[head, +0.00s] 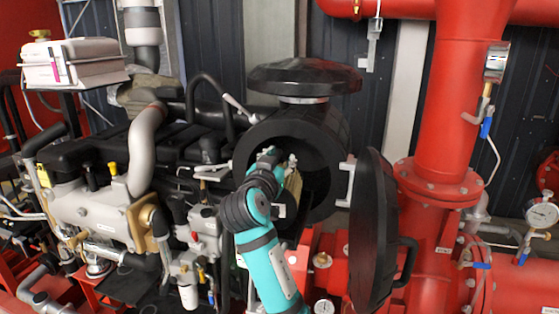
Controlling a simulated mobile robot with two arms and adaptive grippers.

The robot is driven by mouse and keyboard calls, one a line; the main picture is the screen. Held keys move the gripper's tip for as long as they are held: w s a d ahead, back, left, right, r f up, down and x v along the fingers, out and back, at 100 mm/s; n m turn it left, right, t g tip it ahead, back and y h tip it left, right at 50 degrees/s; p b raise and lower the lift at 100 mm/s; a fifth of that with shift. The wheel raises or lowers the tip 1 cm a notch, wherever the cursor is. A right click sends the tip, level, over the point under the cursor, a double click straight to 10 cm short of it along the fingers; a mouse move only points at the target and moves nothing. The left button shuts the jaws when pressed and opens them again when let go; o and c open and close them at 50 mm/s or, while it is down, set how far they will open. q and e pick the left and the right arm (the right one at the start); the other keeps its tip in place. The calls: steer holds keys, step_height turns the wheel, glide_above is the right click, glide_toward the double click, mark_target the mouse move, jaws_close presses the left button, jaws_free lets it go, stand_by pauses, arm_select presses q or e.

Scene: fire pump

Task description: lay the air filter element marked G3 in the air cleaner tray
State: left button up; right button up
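The air cleaner (338,125) is a black round housing, with its front open towards me. Its black lid (372,235) is swung out to the right. My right arm, teal and black, reaches up from below, and my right gripper (280,160) is inside the mouth of the housing. A cream, pleated-looking piece (293,178), which looks like a filter element, shows just beside and behind the gripper. Most of it is hidden by the gripper and arm, and no G3 mark is readable. I cannot tell whether the fingers are closed on it. The tray is not distinguishable. My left gripper is out of view.
The engine (100,190) with its pipes and hoses fills the left. A thick red pipe (450,110) with gauges stands at the right. The open lid, with a black handle (406,262), stands close to the right of my arm.

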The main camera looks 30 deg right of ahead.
steer(key=shift+r, duration=0.1)
steer(key=shift+a, duration=0.15)
steer(key=b+v, duration=0.4)
steer(key=v, duration=0.8)
steer(key=shift+r, duration=0.1)
stand_by(0.8)
